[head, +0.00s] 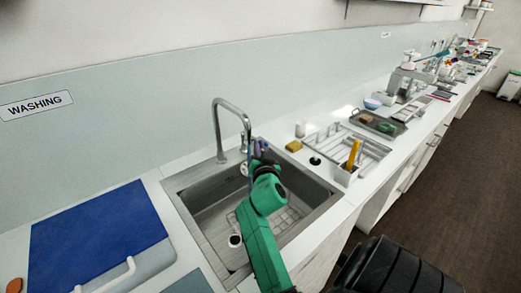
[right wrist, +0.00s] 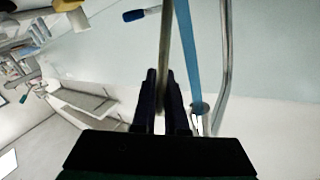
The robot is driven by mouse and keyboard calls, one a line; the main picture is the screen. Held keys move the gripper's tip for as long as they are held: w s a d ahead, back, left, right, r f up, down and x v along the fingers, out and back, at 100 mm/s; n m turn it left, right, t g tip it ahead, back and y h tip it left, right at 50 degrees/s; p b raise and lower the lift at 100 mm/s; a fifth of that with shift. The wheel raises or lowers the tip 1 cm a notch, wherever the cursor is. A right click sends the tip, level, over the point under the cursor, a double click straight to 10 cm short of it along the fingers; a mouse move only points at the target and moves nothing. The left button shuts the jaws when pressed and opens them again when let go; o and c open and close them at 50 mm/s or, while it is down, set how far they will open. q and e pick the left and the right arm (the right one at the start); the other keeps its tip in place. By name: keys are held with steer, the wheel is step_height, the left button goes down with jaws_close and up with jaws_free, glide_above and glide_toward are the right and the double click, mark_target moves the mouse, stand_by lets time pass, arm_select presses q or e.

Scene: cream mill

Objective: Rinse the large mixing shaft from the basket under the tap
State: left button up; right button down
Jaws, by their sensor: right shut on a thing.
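My right gripper (head: 259,147) is over the sink (head: 195,210), close beside the curved metal tap (head: 217,125). In the right wrist view its dark fingers (right wrist: 163,95) are shut on a thin metal shaft (right wrist: 164,45), which runs out past the top edge of that view. The shaft's ends are not clear. A straight blue strip (right wrist: 186,55), which looks like running water, passes right beside the shaft; I cannot tell whether they touch. The tap's tube also shows in the wrist view (right wrist: 224,60). A wire grid (head: 287,218) lies in the sink. My left gripper is not in view.
A blue board (head: 100,235) lies left of the sink. The counter continues to the back right.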

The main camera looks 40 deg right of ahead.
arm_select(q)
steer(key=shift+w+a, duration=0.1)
arm_select(e)
steer(key=shift+d, duration=0.15)
steer(key=shift+w, duration=0.1)
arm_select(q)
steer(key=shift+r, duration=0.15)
arm_select(e)
steer(key=shift+d, duration=0.6)
steer(key=shift+a, duration=0.1)
